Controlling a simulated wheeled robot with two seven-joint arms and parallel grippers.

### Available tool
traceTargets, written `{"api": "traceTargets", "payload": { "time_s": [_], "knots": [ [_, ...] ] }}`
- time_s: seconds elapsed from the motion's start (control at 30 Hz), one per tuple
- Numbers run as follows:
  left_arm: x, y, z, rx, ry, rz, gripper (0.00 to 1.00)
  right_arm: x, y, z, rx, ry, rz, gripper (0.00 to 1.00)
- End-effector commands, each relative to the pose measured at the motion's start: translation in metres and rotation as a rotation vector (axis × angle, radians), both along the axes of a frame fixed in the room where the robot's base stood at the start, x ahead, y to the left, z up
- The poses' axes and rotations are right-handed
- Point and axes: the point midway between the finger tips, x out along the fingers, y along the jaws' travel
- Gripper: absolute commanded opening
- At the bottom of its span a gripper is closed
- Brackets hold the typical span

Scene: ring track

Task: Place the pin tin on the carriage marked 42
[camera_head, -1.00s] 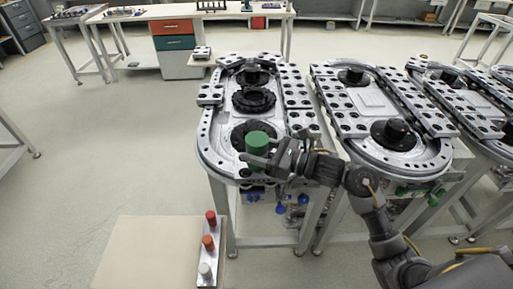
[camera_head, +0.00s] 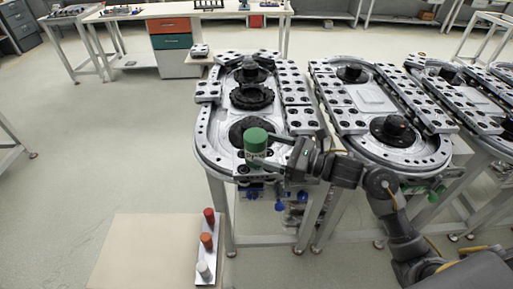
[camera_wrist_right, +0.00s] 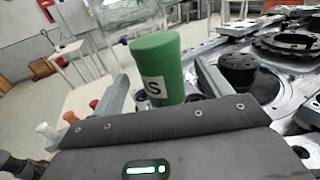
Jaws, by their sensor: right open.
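The pin tin (camera_head: 256,141) is a green cylinder with a white label, upright at the near end of the left ring track (camera_head: 207,150). In the right wrist view the tin (camera_wrist_right: 158,62) shows the letters "NS" on its label, the rest turned out of sight. My right gripper (camera_head: 269,152) is open just right of the tin, its fingers pointing at it. In the wrist view the tin stands ahead between the two spread fingers. What lies directly under the tin is hidden, and I can read no 42 on any carriage. My left gripper is not in view.
A second ring track (camera_head: 372,98) stands to the right. Black round hubs rise from the tracks. The floor at left is clear.

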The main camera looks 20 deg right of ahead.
Motion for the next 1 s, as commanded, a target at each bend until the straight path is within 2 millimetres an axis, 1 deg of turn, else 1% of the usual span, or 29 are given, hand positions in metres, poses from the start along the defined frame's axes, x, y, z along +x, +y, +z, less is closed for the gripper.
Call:
{"api": "traceTargets", "payload": {
  "time_s": [0.03,0.2,0.3,0.4,0.5,0.7,0.87,1.0],
  "knots": [
    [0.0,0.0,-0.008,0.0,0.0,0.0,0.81,-0.008,-0.01,-0.005,-0.006,-0.001,-0.001,0.77],
    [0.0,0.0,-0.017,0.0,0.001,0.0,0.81,-0.03,-0.036,-0.004,-0.005,0.0,0.001,0.77],
    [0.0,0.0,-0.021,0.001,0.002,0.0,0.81,-0.038,-0.047,-0.003,-0.002,0.001,0.0,0.77],
    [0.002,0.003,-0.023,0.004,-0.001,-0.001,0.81,-0.044,-0.055,-0.001,-0.001,0.0,0.0,0.77],
    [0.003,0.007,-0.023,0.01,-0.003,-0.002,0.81,-0.048,-0.058,-0.001,-0.001,0.001,0.002,0.77],
    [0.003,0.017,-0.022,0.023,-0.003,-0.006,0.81,-0.049,-0.06,0.001,0.001,0.001,0.001,0.77],
    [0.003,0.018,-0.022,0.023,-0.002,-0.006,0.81,-0.049,-0.059,0.001,0.0,0.0,0.001,0.77],
    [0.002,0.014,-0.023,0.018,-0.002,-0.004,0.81,-0.048,-0.059,0.001,0.0,0.0,0.001,0.77]
  ]
}}
